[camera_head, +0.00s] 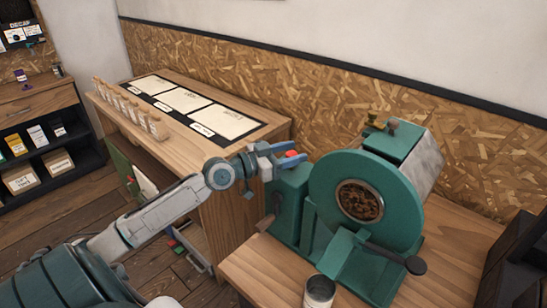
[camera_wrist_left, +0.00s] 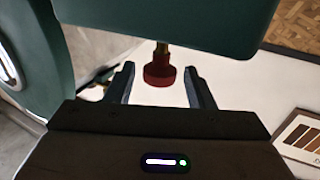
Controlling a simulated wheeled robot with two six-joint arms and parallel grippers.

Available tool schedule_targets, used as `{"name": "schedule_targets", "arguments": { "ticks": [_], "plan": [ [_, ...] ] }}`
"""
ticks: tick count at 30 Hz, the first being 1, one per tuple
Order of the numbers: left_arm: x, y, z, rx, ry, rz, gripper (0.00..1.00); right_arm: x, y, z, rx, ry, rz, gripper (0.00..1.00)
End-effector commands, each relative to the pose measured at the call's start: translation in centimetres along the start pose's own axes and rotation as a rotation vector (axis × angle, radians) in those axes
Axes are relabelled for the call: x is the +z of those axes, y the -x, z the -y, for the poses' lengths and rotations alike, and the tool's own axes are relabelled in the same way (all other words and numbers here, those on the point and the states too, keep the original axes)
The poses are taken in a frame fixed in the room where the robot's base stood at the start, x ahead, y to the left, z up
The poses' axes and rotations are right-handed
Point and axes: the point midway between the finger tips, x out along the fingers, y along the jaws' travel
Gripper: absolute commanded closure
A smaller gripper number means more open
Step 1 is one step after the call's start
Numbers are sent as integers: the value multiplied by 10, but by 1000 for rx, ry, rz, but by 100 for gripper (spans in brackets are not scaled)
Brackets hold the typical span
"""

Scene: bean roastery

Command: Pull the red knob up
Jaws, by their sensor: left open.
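The red knob (camera_head: 291,154) sits on top of the green box at the left of the green roaster (camera_head: 325,190). In the left wrist view the red knob (camera_wrist_left: 160,70) is on a short brass stem against the green body. My left gripper (camera_head: 297,151) is at the knob with its fingers open. In the left wrist view the fingers of my left gripper (camera_wrist_left: 159,69) stand on either side of the knob, with a visible gap on each side. My right gripper is not in view.
A metal can (camera_head: 319,291) stands on the wooden table (camera_head: 255,275) in front of the roaster. A black-tipped handle (camera_head: 415,265) sticks out at the roaster's front. A wooden counter (camera_head: 205,150) with sheets and a row of vials stands behind my left arm.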

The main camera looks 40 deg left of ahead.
Motion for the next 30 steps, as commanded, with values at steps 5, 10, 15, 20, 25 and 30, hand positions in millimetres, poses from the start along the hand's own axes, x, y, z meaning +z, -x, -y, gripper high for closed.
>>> {"name": "schedule_targets", "arguments": {
  "ticks": [5,10,15,20,25,30],
  "plan": [
    [3,15,0,0,-5,6,51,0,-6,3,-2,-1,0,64],
    [2,30,0,1,-3,7,51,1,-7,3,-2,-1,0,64],
    [2,44,0,1,-4,6,51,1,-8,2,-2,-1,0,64],
    [-1,55,-1,2,-2,9,51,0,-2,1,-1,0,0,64],
    [-1,68,0,-2,-4,9,51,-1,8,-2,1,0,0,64],
    [-2,78,-2,5,-2,7,51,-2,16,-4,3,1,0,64]
  ]
}}
